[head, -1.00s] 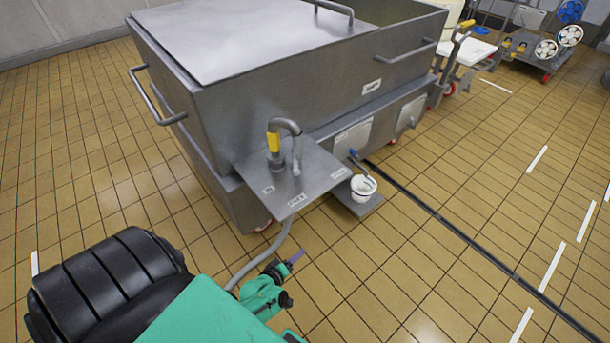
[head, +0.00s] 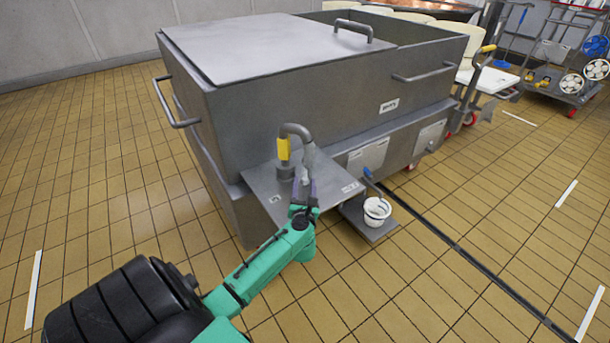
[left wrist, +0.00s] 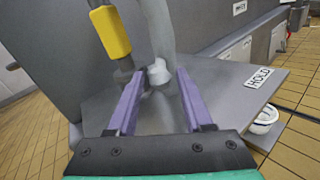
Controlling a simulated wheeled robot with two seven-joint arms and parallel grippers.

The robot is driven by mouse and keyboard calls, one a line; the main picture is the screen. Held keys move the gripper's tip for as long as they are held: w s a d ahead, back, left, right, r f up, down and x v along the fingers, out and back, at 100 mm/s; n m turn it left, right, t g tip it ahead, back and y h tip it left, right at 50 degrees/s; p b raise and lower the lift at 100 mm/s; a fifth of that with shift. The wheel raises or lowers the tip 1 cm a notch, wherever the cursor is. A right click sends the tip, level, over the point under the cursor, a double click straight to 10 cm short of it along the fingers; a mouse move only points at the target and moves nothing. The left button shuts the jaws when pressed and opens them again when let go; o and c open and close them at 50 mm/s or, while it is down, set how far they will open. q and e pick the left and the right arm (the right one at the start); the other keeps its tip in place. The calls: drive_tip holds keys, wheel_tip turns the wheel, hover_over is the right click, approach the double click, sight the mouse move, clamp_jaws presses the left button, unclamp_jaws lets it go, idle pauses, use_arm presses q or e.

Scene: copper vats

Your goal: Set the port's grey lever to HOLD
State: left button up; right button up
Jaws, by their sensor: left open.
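The port is a steel shelf plate (head: 262,183) on the side of the large steel vat (head: 300,110). A pipe with a yellow sleeve (head: 283,149) bends over it. The light grey lever (head: 308,158) stands below the pipe's bend; its pale end (left wrist: 157,73) shows in the left wrist view. The HOLD label (left wrist: 258,78) is at the plate's right; the lever is left of it. My left gripper (head: 304,190) is open at the plate, its purple fingers either side of the pale end, with gaps; contact cannot be told. My right gripper is out of view.
A white bucket (head: 377,212) sits on a low ledge right of the plate, below a blue-handled tap (head: 368,176). A floor drain (head: 440,232) runs to the lower right. Carts (head: 560,72) stand at the back right. The tiled floor is otherwise open.

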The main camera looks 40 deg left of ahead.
sight(305, 171)
use_arm(q)
drive_tip(key=x, duration=0.5)
drive_tip(key=shift+b, duration=0.4)
drive_tip(key=shift+w+a, duration=0.15)
drive_tip(key=shift+w, duration=0.05)
clamp_jaws()
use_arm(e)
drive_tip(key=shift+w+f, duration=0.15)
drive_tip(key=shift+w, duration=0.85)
use_arm(q)
drive_tip(key=shift+f, duration=0.1)
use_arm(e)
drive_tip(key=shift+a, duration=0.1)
